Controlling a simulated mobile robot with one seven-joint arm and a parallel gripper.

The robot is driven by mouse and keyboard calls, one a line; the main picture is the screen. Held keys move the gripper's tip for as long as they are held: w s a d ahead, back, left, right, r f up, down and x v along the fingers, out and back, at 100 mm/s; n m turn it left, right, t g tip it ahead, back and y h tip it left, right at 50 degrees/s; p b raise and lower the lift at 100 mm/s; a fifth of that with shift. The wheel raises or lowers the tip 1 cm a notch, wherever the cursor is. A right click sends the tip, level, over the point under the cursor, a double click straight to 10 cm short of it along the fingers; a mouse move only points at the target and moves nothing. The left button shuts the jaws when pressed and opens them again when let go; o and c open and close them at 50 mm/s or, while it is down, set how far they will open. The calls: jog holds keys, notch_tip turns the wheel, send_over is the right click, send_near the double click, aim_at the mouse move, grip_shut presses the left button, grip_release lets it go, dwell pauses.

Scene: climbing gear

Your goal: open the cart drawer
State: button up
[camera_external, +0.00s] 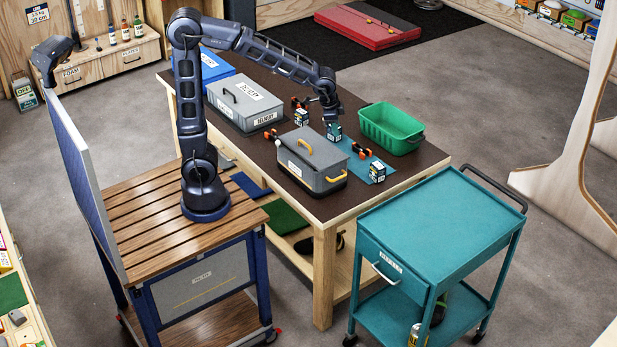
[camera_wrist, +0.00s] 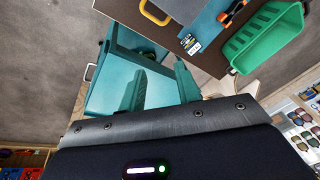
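The teal cart (camera_external: 440,225) stands at the front right of the external view, beside the table. Its drawer front (camera_external: 408,283) is on the left-facing side under the top and looks closed. A pale bar handle (camera_external: 384,274) is on that front. In the wrist view the cart (camera_wrist: 120,85) is beyond the fingers, with the handle (camera_wrist: 90,72) at its left edge. My gripper (camera_external: 333,118) is over the table, well away from the handle. In the wrist view my gripper (camera_wrist: 160,88) has its two fingers apart with nothing held between them.
The brown table (camera_external: 405,165) lies between my base and the cart. It holds a grey toolbox (camera_external: 312,165), a grey case (camera_external: 245,100), a green bin (camera_external: 391,125) and small boxes (camera_external: 377,172). Floor in front of the drawer looks clear.

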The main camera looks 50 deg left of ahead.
jog(key=w+d+f+m, duration=0.1)
jog(key=d+f+m, duration=0.1)
jog(key=d+f, duration=0.35)
jog(key=d+f+m, duration=0.1)
jog(key=d+f, duration=0.1)
jog(key=d, duration=0.6)
jog(key=m, duration=0.6)
send_near(383, 275)
jog(key=shift+g, duration=0.4)
jog(key=f, duration=0.2)
jog(key=w+f, duration=0.1)
jog(key=f, duration=0.2)
jog(key=w+f, duration=0.1)
jog(key=f, duration=0.1)
jog(key=shift+w+d+f, duration=0.1)
jog(key=shift+w+f, duration=0.1)
jog(key=shift+f, duration=0.05)
jog(key=shift+c, duration=0.4)
grip_shut()
